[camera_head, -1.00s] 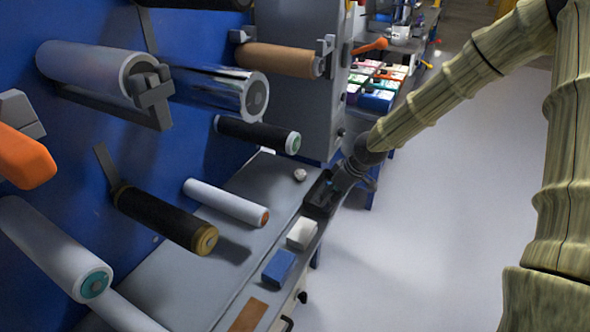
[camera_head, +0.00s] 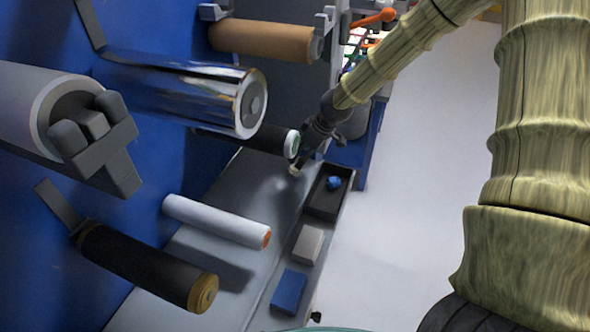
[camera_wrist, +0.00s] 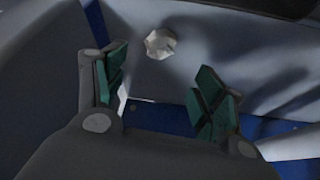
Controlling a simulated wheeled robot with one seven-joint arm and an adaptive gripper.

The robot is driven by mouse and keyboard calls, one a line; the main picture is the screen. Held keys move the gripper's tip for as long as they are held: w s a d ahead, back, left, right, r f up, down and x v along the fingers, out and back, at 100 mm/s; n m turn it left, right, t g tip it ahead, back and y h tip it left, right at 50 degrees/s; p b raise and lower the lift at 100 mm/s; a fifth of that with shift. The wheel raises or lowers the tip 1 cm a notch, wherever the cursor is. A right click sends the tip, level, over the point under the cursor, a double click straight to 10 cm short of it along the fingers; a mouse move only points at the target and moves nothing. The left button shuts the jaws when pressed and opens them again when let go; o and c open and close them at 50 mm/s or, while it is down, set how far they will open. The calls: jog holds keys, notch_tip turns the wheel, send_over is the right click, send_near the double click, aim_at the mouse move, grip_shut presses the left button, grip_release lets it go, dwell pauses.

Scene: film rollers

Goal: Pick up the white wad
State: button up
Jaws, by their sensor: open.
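The white wad (camera_wrist: 160,43) is a small crumpled off-white lump on the grey bench top. In the wrist view it lies beyond my fingertips, roughly between their lines and apart from both. In the head view the wad (camera_head: 294,170) shows as a tiny pale spot just under my gripper (camera_head: 304,158). In the wrist view my gripper (camera_wrist: 160,90) is open, with green pads on both fingers and nothing between them. The gap in height between fingertips and wad is hard to tell.
A black tray (camera_head: 318,210) with a blue lump (camera_head: 334,183) stands right of the wad. A grey-white block (camera_head: 307,244) and a blue block (camera_head: 289,291) lie nearer. A black roller (camera_head: 262,138) and a white roller (camera_head: 217,221) jut from the blue wall over the bench.

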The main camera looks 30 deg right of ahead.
aim_at(295, 170)
jog(key=x, duration=0.3)
jog(key=shift+w+f, duration=0.15)
jog(key=shift+w, duration=0.1)
jog(key=shift+s, duration=0.1)
jog(key=shift+f, duration=0.15)
jog(key=shift+b+x, duration=0.45)
jog(key=shift+x, duration=2)
jog(key=shift+d, duration=0.1)
jog(key=c, duration=0.8)
